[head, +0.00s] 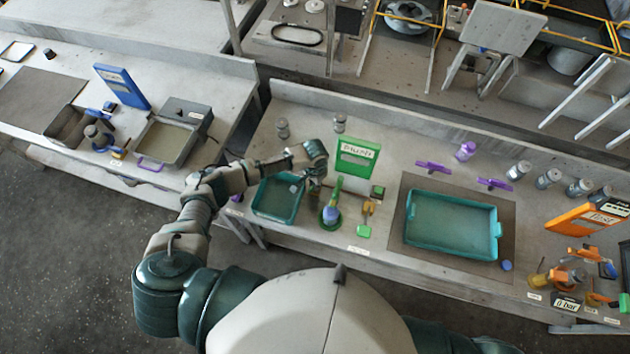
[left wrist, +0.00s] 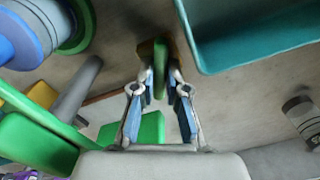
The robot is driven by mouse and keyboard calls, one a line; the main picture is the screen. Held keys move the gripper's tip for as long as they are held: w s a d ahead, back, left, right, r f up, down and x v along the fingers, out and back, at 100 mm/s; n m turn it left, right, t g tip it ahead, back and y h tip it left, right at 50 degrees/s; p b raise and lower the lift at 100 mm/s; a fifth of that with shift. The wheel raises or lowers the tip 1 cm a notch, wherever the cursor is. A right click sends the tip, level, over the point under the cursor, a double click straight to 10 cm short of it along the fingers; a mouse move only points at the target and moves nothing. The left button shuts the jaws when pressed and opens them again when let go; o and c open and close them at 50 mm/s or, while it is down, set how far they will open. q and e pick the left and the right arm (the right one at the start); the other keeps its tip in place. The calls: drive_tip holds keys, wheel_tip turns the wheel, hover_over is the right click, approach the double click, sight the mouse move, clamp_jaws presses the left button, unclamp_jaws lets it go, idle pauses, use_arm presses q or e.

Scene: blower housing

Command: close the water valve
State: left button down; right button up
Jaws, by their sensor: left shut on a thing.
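A thin green lever, which looks like the water valve's handle (left wrist: 159,68), stands on a brownish base in the left wrist view. My left gripper (left wrist: 160,80) is shut on this handle, with one blue-padded finger on each side. In the head view my left gripper (head: 314,186) reaches down between the teal bin and a green stand with a blue knob (head: 331,213). The valve itself is mostly hidden there behind the gripper. How far the handle is turned is hard to tell. My right gripper is not in view.
A teal bin (head: 262,207) lies close on the gripper's left. A green sign panel (head: 357,157) stands behind. A small yellow-and-green fitting (head: 365,222) is to the right. A larger teal tray (head: 408,236) lies on a grey mat. Metal cylinders stand near the bench's back.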

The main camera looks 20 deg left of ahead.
use_arm(q)
drive_tip(key=m+p, duration=0.1)
drive_tip(key=m, duration=0.2)
drive_tip(key=shift+r, duration=0.1)
drive_tip(key=m+p, duration=0.1)
drive_tip(key=m, duration=0.2)
drive_tip(key=shift+m, duration=0.3)
drive_tip(key=m, duration=0.2)
drive_tip(key=shift+m, duration=2)
drive_tip(key=shift+w, duration=0.1)
drive_tip(key=c, duration=1.5)
unclamp_jaws()
drive_tip(key=shift+o, duration=0.2)
wheel_tip(320, 180, up, 12)
